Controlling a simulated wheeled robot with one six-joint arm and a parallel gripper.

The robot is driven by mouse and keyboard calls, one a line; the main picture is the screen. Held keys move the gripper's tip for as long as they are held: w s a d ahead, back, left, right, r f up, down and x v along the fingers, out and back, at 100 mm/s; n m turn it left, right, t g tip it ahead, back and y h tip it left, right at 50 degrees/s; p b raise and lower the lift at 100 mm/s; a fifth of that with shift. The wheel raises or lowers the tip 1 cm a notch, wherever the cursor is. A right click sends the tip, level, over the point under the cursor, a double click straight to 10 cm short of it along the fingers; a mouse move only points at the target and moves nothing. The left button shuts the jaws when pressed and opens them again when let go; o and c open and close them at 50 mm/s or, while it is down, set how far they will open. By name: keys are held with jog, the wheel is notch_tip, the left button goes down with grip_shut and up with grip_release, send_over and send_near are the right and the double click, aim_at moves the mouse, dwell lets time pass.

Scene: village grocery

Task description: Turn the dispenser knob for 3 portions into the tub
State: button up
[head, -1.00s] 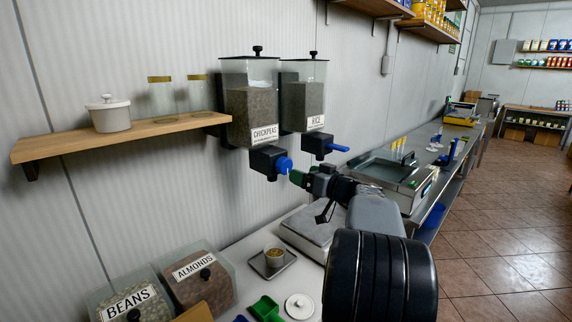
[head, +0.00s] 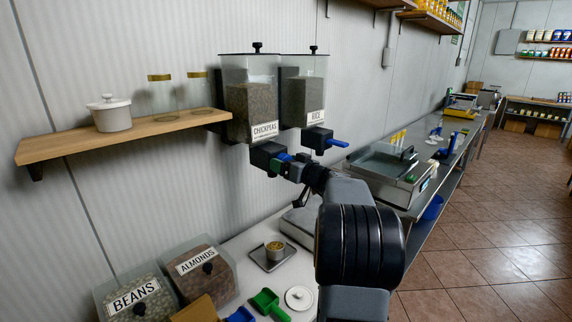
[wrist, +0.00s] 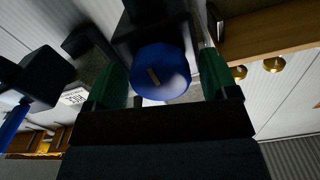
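The chickpeas dispenser (head: 250,105) hangs on the wall with a dark outlet block and a blue knob (head: 284,157) at its front. In the wrist view the round blue knob (wrist: 160,72) with a pale line on its face sits between my gripper's two green fingers. My gripper (head: 289,166) is open around the knob, with a narrow gap seeming to show on each side (wrist: 162,80). The tub (head: 275,250) stands on a small tray (head: 285,262) on the counter below, with yellowish contents in it.
The rice dispenser (head: 303,100) with its blue handle (head: 337,143) hangs close on the right. A wooden shelf (head: 125,138) holds a white pot and glass jars at left. Bins of beans (head: 135,300) and almonds (head: 205,270), a green scoop (head: 268,303) and a white lid (head: 299,297) lie below.

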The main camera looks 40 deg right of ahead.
jog(key=c, duration=0.8)
jog(key=shift+f+b, duration=0.1)
jog(key=shift+b, duration=0.45)
